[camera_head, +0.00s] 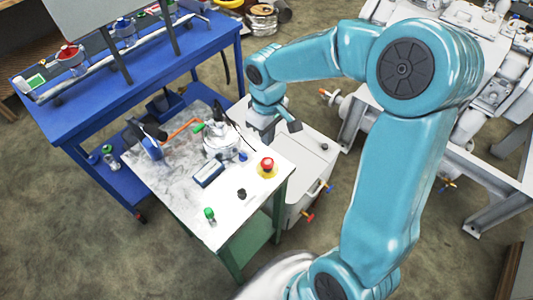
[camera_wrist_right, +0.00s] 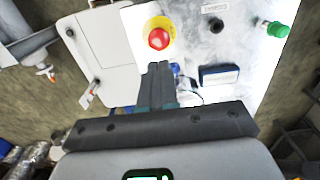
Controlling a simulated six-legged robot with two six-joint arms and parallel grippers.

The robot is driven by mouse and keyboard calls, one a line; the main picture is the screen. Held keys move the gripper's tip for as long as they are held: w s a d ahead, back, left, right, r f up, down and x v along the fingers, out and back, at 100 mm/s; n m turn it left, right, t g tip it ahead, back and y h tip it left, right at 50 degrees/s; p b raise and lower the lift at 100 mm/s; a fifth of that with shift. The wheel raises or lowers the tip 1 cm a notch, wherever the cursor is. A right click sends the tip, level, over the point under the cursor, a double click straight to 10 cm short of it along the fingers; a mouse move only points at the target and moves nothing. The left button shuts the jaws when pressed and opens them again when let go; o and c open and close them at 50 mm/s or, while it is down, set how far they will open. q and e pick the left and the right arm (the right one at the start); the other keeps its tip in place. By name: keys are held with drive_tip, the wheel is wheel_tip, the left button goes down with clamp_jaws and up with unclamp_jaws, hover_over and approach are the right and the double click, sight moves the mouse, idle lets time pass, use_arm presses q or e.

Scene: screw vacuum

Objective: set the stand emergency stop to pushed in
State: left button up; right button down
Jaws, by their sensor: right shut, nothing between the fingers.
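The stand emergency stop (camera_head: 267,165) is a red mushroom button on a yellow round base at the right edge of the white stand top (camera_head: 182,186). In the right wrist view the emergency stop (camera_wrist_right: 159,38) shows from above, just beyond the fingertips. Whether it is pushed in cannot be told. My right gripper (camera_wrist_right: 158,68) is shut and empty. Its fingertips appear close to the yellow base in that view; contact cannot be told. My left gripper is not in view.
A green knob (camera_head: 209,213), a black knob (camera_head: 241,193), a blue box (camera_head: 208,174) and a metal vessel (camera_head: 221,142) are on the stand. A white cabinet (camera_head: 313,152) stands behind it. A blue bench (camera_head: 150,70) is at the back left.

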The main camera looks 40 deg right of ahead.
sight(267, 161)
wheel_tip(267, 161, down, 9)
drive_tip(key=shift+w+f, duration=0.15)
idle(0.4)
